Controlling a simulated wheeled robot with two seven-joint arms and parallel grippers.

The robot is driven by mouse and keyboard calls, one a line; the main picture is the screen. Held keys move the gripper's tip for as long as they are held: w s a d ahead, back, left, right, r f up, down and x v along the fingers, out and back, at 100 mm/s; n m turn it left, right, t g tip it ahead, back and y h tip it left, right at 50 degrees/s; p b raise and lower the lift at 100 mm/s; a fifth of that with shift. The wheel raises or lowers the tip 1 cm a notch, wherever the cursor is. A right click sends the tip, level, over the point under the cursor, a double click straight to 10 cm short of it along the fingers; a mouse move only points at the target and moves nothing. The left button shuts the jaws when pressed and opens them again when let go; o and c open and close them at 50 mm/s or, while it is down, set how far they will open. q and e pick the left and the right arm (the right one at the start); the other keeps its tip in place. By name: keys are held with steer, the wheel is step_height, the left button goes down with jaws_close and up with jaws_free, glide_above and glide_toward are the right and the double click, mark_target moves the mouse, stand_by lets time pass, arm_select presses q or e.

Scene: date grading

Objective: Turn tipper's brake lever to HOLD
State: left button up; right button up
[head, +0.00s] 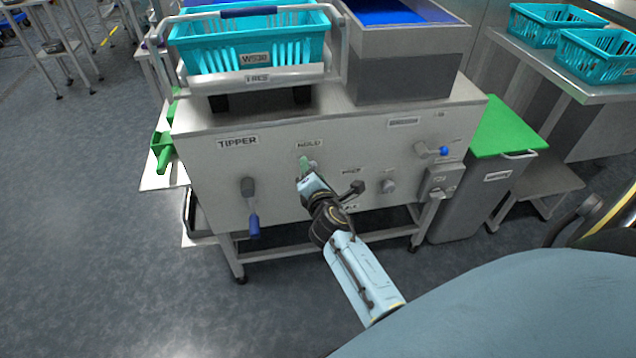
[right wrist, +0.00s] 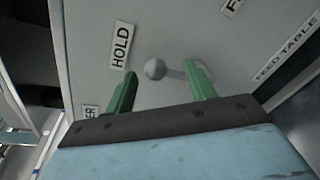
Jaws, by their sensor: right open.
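The tipper's brake lever shows in the right wrist view as a grey ball knob (right wrist: 154,69) on a short shaft, which runs right toward a pivot partly behind a finger. The knob end lies on the side of the HOLD label (right wrist: 122,45). My right gripper (right wrist: 160,90) is open, its green fingers apart, with the lever in front of the gap; contact cannot be told. In the head view the right gripper (head: 306,164) is at the panel just under the HOLD label (head: 309,145), and it largely hides the lever. My left gripper is out of view.
The tipper's grey panel (head: 215,175) carries a blue-handled crank (head: 253,222) left of my arm, and a black knob (head: 352,189) and blue-tipped lever (head: 442,151) to the right. A teal crate (head: 250,50) sits above. A green-lidded bin (head: 508,135) stands right.

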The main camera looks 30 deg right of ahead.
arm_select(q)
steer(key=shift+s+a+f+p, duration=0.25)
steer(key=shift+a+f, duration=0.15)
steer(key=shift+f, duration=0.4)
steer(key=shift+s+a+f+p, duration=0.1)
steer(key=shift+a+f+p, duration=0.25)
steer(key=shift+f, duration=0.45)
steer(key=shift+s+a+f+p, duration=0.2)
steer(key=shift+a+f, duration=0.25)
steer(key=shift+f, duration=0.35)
arm_select(e)
steer(key=v, duration=1.2)
steer(key=shift+s+a, duration=0.15)
steer(key=shift+a, duration=0.05)
